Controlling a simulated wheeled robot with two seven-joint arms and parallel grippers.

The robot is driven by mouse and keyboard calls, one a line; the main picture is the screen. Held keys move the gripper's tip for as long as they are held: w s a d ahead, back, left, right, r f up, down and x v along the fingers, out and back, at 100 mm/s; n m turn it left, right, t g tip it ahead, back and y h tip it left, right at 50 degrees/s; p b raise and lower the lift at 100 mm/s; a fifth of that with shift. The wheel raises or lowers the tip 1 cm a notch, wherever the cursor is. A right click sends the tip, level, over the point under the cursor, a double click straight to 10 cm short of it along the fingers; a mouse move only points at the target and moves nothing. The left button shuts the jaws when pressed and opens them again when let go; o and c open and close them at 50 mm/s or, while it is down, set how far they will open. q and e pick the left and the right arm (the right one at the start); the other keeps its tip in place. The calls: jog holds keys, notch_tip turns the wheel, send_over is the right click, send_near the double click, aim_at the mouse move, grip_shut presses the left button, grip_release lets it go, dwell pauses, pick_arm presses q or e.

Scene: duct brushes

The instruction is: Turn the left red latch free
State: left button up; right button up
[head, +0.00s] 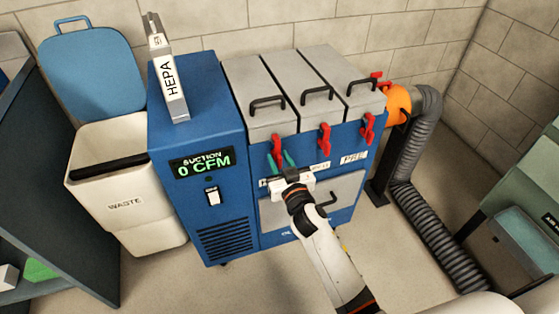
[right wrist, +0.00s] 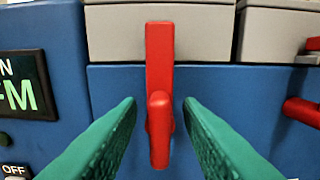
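The left red latch (head: 277,147) is on the blue machine's front, below the leftmost grey lid. In the right wrist view the latch (right wrist: 160,75) stands upright, its top overlapping the grey lid edge and its knob toward me. My right gripper (head: 285,160) is open, its green fingers on either side of the latch's lower part. In the right wrist view the fingers (right wrist: 158,125) show a gap on both sides of the latch; I see no contact. My left gripper is not in view.
Two more red latches, the middle one (head: 324,138) and the right one (head: 367,128), sit to the right. A HEPA filter (head: 170,75) stands on the blue cabinet (head: 225,225). A waste bin (head: 125,205) is at left, a grey hose (head: 430,215) at right.

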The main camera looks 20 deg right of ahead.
jog(key=shift+w, duration=0.2)
grip_shut()
